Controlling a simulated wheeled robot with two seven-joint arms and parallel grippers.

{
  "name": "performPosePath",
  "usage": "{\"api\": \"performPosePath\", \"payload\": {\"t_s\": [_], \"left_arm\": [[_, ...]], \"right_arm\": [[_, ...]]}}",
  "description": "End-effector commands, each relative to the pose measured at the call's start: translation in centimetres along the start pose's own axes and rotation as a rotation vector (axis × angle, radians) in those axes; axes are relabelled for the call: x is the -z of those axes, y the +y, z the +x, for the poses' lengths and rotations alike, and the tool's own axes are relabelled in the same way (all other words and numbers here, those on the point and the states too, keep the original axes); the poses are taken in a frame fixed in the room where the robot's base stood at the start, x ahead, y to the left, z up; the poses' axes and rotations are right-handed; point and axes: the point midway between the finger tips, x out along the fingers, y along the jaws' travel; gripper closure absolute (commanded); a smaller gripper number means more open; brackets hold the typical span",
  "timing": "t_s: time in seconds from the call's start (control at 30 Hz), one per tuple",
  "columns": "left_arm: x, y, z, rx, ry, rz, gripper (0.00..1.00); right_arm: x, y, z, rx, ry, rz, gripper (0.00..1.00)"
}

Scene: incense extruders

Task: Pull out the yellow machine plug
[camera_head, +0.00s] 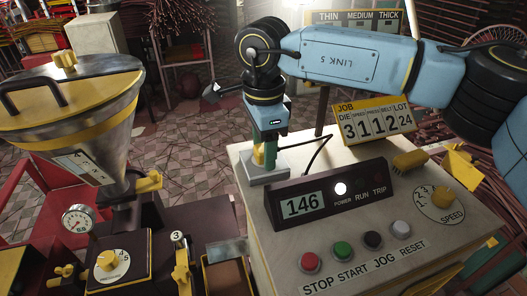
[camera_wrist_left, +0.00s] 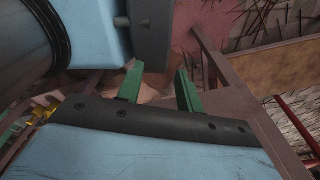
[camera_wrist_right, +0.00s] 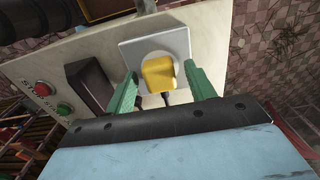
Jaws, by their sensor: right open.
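The yellow machine plug (camera_wrist_right: 158,75) sits in a light grey square socket plate (camera_wrist_right: 181,44) on the machine's top. In the head view the plug (camera_head: 258,154) shows just left of my gripper, above the socket block (camera_head: 263,178). My right gripper (camera_wrist_right: 161,88) is open, with one green finger on each side of the plug and a visible gap to each. In the head view my right gripper (camera_head: 269,160) points down over the socket. My left gripper (camera_wrist_left: 158,84) is open and empty in its wrist view, over the floor and a dark red frame. It is not in the head view.
The control box (camera_head: 329,195) reads 146 and stands right beside the socket, with a dark cable behind it. Coloured buttons (camera_head: 342,251) line the front. A job board (camera_head: 373,121) stands behind. A steel hopper (camera_head: 90,130) fills the left.

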Motion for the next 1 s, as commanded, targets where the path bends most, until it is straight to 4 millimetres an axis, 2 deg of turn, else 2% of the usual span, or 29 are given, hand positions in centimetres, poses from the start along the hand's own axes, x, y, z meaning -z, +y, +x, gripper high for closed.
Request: {"api": "performPosePath", "payload": {"t_s": [0.83,1.0], "left_arm": [[-0.1,-0.04,0.31,0.001,-0.001,0.0,0.64],[-0.09,-0.07,0.3,0.001,-0.001,0.0,0.64]], "right_arm": [[-0.01,-0.01,0.02,0.0,0.0,0.0,0.45],[-0.01,0.0,0.02,0.0,0.0,0.0,0.66]]}}
